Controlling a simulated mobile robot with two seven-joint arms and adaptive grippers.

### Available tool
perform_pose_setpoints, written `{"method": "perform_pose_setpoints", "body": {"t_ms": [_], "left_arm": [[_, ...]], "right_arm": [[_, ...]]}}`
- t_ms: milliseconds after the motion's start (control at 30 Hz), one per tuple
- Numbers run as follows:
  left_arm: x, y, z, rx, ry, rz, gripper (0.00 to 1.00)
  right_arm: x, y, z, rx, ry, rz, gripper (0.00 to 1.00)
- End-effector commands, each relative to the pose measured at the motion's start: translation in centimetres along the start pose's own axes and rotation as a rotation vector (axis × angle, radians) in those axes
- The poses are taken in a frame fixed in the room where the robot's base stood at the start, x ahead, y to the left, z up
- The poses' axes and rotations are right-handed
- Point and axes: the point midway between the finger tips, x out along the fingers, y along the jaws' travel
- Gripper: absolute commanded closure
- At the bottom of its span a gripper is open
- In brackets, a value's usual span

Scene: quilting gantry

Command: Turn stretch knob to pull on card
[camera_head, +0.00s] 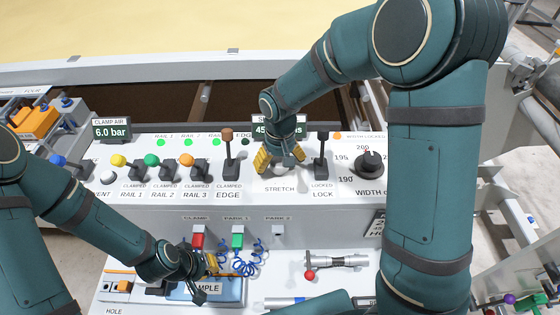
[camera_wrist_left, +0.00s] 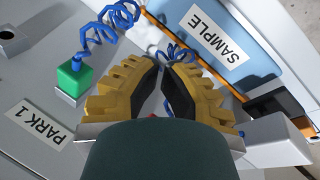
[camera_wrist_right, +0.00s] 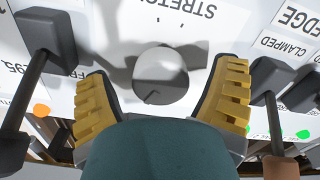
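The stretch knob is a pale round knob (camera_wrist_right: 160,74) by the STRETCH label in the right wrist view; in the head view my arm mostly covers it. My right gripper (camera_head: 280,168) is over it, pointing down. Its yellow fingers are spread on either side of the knob, with visible gaps to it. A display (camera_head: 259,129) behind it is partly hidden by my arm; only part of its reading shows. My left gripper (camera_head: 208,280) is low over the blue SAMPLE tray (camera_head: 232,284), its fingertips nearly together with nothing clearly between them. I cannot make out a card.
Near the right gripper stand the EDGE lever (camera_head: 228,150), the LOCK lever (camera_head: 321,155) and the black width knob (camera_head: 369,163). The red CLAMP plug (camera_head: 198,240), green PARK 1 plug (camera_head: 238,241) and coiled blue hoses (camera_head: 240,264) are close to the left gripper.

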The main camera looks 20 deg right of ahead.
Motion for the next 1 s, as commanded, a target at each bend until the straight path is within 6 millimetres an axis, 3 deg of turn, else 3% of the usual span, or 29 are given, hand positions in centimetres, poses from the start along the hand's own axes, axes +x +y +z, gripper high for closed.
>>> {"method": "perform_pose_setpoints", "body": {"t_ms": [367,800,1000], "left_arm": [[0.0,0.0,0.0,0.000,0.000,0.000,1.00],[0.0,0.0,0.0,0.000,0.000,0.000,1.00],[0.0,0.0,0.0,0.000,0.000,0.000,1.00]], "right_arm": [[-0.9,0.0,0.0,-0.001,0.000,0.000,0.15],[-9.1,0.0,0.0,-0.001,0.002,-0.001,0.15],[-11.4,0.0,0.0,-0.001,0.000,-0.001,0.15]]}}
